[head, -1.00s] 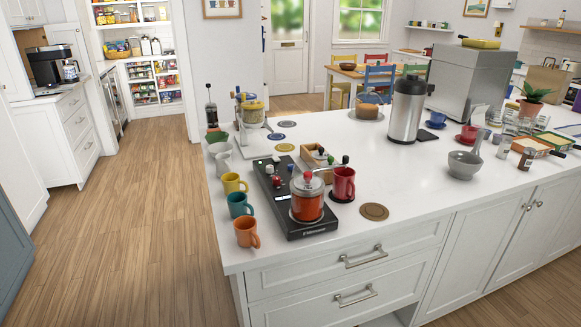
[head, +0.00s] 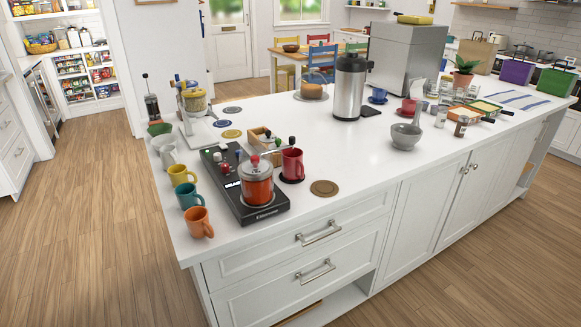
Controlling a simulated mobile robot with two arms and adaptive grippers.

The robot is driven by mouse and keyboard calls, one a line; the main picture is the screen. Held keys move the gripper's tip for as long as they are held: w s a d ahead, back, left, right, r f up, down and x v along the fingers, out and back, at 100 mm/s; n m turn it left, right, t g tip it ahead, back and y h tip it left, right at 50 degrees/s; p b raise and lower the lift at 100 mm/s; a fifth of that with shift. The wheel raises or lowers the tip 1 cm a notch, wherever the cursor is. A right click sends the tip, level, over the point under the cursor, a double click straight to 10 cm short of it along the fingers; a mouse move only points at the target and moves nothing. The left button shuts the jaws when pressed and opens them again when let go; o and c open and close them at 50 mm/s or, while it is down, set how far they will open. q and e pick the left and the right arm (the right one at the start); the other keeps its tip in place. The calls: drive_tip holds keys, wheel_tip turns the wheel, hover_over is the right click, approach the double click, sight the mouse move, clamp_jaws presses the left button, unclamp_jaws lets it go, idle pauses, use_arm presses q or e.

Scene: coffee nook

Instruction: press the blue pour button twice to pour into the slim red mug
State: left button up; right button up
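A black pour machine (head: 222,186) lies on the near left of the white island counter. Neither of my grippers is in view.
Yellow (head: 182,175), teal (head: 189,196) and orange mugs (head: 199,222) line the counter's left edge. A wooden box (head: 262,142) stands behind the machine. A brown coaster (head: 324,188) lies right of the red mug. The counter's front middle is clear.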

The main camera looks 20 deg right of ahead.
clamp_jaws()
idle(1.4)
